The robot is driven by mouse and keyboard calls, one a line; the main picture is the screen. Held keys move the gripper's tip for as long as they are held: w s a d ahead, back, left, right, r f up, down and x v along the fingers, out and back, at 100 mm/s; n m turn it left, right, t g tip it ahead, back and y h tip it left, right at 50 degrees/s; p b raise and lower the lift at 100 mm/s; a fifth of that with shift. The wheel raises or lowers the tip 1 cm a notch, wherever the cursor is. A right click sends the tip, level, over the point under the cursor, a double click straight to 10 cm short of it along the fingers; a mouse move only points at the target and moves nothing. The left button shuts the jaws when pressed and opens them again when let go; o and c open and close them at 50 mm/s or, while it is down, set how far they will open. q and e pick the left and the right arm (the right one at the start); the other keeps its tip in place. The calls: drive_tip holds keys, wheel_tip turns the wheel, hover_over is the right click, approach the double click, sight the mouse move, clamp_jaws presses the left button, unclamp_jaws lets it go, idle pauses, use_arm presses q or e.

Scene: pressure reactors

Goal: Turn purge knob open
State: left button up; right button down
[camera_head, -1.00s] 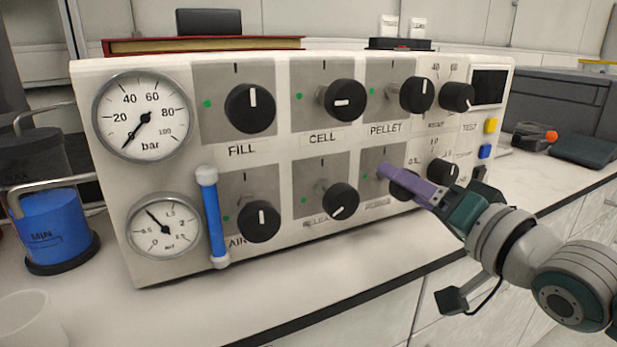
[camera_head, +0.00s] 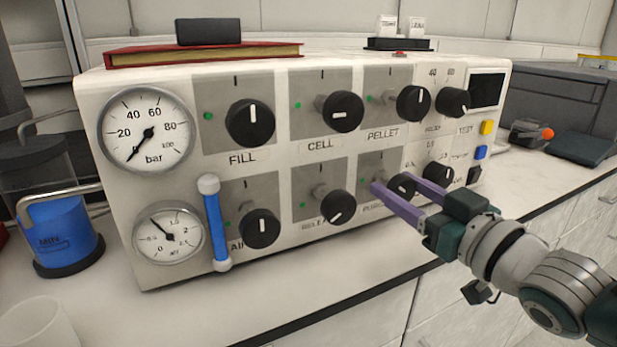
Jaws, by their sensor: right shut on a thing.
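The purge knob (camera_head: 403,186) is a round black knob at the lower right of the white control panel (camera_head: 285,252), on a grey plate with a small green dot and a dark tick. Its label below is partly covered by a finger. My right gripper (camera_head: 398,185) reaches in from the right, with one purple finger on each side of the knob. It is shut on the knob, whose pointer direction I cannot read clearly. My left gripper is not in view.
The release knob (camera_head: 338,207) is left of the purge knob, the pellet knob (camera_head: 413,103) above. A small black knob (camera_head: 438,174) sits close behind the right finger. A blue-tubed handle (camera_head: 215,222) stands out at left.

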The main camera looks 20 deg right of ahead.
drive_tip(key=n, duration=0.3)
drive_tip(key=shift+f+n, duration=0.1)
drive_tip(key=shift+n, duration=2.2)
drive_tip(key=shift+c, duration=1.3)
unclamp_jaws()
drive_tip(key=shift+s, duration=0.1)
drive_tip(key=s+p, duration=0.1)
drive_tip(key=s, duration=0.8)
drive_tip(key=shift+s+d+p, duration=0.3)
drive_tip(key=shift+s+d, duration=0.05)
drive_tip(key=shift+d, duration=0.05)
